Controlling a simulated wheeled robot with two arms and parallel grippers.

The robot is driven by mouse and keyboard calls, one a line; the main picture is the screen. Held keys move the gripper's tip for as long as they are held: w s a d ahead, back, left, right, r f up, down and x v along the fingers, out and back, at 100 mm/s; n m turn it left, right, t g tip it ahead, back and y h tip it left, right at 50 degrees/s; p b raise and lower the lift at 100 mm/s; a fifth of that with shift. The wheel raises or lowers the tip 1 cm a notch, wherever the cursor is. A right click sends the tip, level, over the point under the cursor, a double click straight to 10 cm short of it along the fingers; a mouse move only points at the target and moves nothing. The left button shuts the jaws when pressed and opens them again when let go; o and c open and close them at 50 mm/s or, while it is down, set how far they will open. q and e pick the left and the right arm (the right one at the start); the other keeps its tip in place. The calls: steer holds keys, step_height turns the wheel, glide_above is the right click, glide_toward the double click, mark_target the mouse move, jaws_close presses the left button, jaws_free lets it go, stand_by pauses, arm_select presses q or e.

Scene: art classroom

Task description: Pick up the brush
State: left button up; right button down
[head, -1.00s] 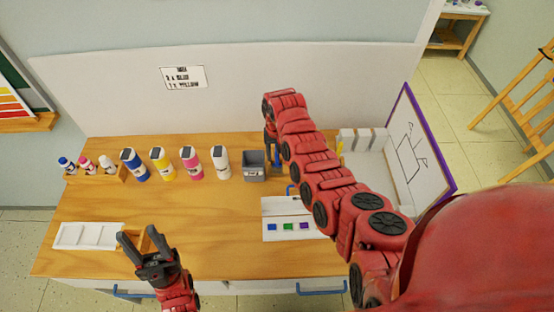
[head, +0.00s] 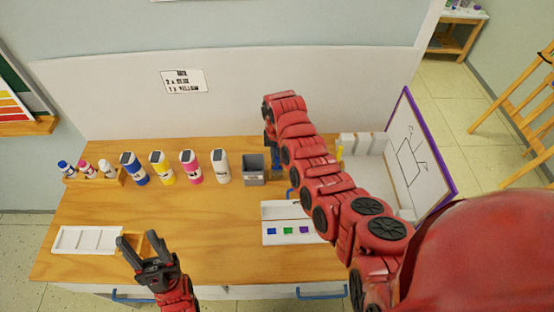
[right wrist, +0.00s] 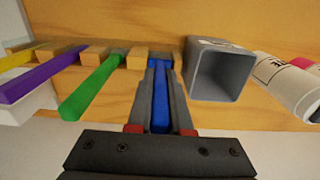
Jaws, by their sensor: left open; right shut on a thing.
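The blue brush (right wrist: 160,98) shows in the right wrist view as a straight blue handle between the fingers of my right gripper (right wrist: 159,85). The gripper is shut on it. Its far end is at a wooden slotted rack (right wrist: 137,60), and I cannot tell whether it is still seated in the slot. Green (right wrist: 92,88), purple (right wrist: 42,77) and yellow (right wrist: 18,59) handles lie in the rack to the left. In the head view my right arm hides most of this area. My left gripper (head: 136,237) is open and empty above the table's front left.
A grey cup (right wrist: 222,73) stands just right of the held brush, close to the fingers. Blue (head: 134,168), yellow (head: 162,167), pink (head: 191,166) and white (head: 221,167) bottles stand left of it. A white tray (head: 88,240) lies front left. The table's middle is clear.

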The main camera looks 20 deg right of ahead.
mark_target(277, 167)
steer(key=shift+r+b, duration=0.35)
steer(key=shift+r, duration=0.2)
step_height(277, 167, up, 7)
steer(key=shift+f, duration=0.2)
steer(key=shift+s+r+p, duration=0.1)
steer(key=shift+r+p, duration=0.2)
steer(key=shift+r, duration=0.5)
